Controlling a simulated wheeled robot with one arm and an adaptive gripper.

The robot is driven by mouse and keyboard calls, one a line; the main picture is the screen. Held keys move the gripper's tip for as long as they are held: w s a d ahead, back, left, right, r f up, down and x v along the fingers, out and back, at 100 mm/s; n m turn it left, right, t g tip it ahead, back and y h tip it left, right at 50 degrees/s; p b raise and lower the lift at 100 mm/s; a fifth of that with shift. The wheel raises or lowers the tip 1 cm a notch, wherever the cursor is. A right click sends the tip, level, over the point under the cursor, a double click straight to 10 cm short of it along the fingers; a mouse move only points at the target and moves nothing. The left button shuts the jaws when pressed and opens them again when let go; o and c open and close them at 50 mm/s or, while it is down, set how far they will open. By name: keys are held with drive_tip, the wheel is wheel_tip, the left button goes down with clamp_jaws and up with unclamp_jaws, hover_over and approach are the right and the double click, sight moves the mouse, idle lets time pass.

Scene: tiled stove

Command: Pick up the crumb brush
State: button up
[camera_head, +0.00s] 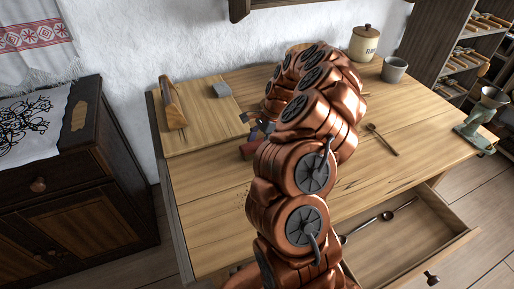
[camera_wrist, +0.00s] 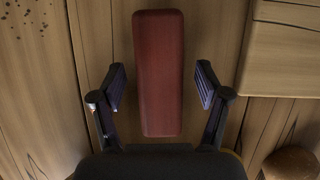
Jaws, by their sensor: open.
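The crumb brush appears as a long dark red block with rounded corners (camera_wrist: 158,40) in the wrist view, lying on the wooden table. No bristles show from above. My gripper (camera_wrist: 160,88) is open, with one finger on each side of the block and a visible gap on both sides. The block's near end lies close to the gripper's palm. In the head view a small part of the red block (camera_head: 249,151) shows beside my gripper (camera_head: 262,129), and my copper arm hides the rest. I cannot tell the gripper's exact height above it.
A flour jar (camera_head: 364,43), a grey cup (camera_head: 394,69) and a wooden spoon (camera_head: 383,140) stand or lie right. An open drawer (camera_head: 400,245) juts out in front.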

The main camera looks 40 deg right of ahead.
sight(254, 144)
drive_tip(key=shift+f, duration=0.25)
idle(0.4)
drive_tip(key=c, duration=1.3)
drive_tip(key=shift+r+b, duration=0.6)
drive_tip(key=shift+r, duration=1.2)
drive_tip(key=shift+s+r, duration=0.15)
drive_tip(key=shift+r, duration=0.1)
drive_tip(key=s+a+b, duration=0.1)
drive_tip(key=s, duration=0.4)
drive_tip(key=s+a+r+b, duration=0.1)
drive_tip(key=s, duration=0.4)
drive_tip(key=s+a+b, duration=0.1)
drive_tip(key=s, duration=0.4)
drive_tip(key=shift+s+a+r+b, duration=0.15)
drive_tip(key=shift+s+r+b, duration=0.05)
drive_tip(key=shift+b, duration=0.1)
